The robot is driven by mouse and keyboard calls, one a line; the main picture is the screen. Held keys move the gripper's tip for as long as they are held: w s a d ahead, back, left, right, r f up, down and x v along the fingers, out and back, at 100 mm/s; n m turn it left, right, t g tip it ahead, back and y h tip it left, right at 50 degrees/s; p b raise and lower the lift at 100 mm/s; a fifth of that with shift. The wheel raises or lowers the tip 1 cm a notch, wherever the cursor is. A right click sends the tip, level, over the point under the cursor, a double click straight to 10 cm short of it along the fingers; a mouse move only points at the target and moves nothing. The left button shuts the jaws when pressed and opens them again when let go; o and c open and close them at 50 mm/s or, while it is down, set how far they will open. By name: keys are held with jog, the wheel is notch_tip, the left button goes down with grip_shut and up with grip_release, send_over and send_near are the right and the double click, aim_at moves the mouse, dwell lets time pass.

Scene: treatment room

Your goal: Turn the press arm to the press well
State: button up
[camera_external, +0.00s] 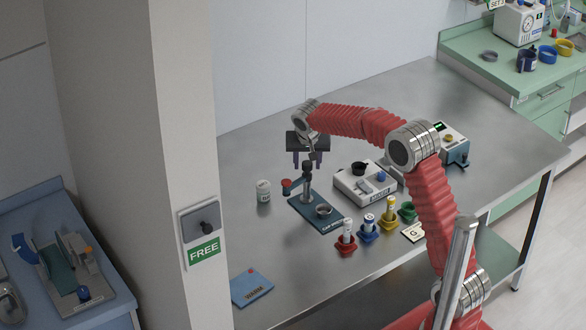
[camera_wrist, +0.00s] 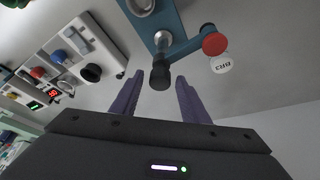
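The press stands on a blue base plate (camera_external: 322,218) on the steel table. Its upright post has a black top (camera_external: 307,167), also in the wrist view (camera_wrist: 160,76). The press arm (camera_wrist: 185,48) reaches from the post to a red knob (camera_wrist: 214,43), which shows left of the post in the external view (camera_external: 286,183). The press well (camera_external: 323,210) is a metal ring on the plate, away from the red knob; the wrist view cuts it off at the top. My gripper (camera_external: 307,164) points down above the post, open, its purple fingers either side of the black top. Contact cannot be told.
A white jar (camera_external: 263,191) stands close to the red knob. A white device (camera_external: 362,183) is right of the press. Red, blue, yellow and green holders (camera_external: 367,234) stand in front of it, several with vials. The table left of the jar is clear.

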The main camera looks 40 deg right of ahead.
grip_shut()
dwell(0.3)
jog(key=shift+n, duration=0.6)
jog(key=shift+d+n+t+y, duration=0.1)
jog(key=shift+n+t+y, duration=0.45)
jog(key=shift+n, duration=0.85)
jog(key=n+y, duration=0.2)
jog(key=n, duration=0.1)
jog(key=shift+d+n, duration=0.15)
jog(key=shift+n, duration=0.25)
jog(key=n+y, duration=0.1)
jog(key=n, duration=0.3)
jog(key=shift+d+g, duration=0.15)
jog(key=shift+g, duration=0.1)
jog(key=shift+w+d+n+g+y, duration=0.15)
jog(key=shift+n+y, duration=0.3)
jog(key=shift+n, duration=0.55)
jog(key=shift+s+a+n+g+y, duration=0.1)
jog(key=shift+n+g+y, duration=0.25)
jog(key=shift+n, duration=0.65)
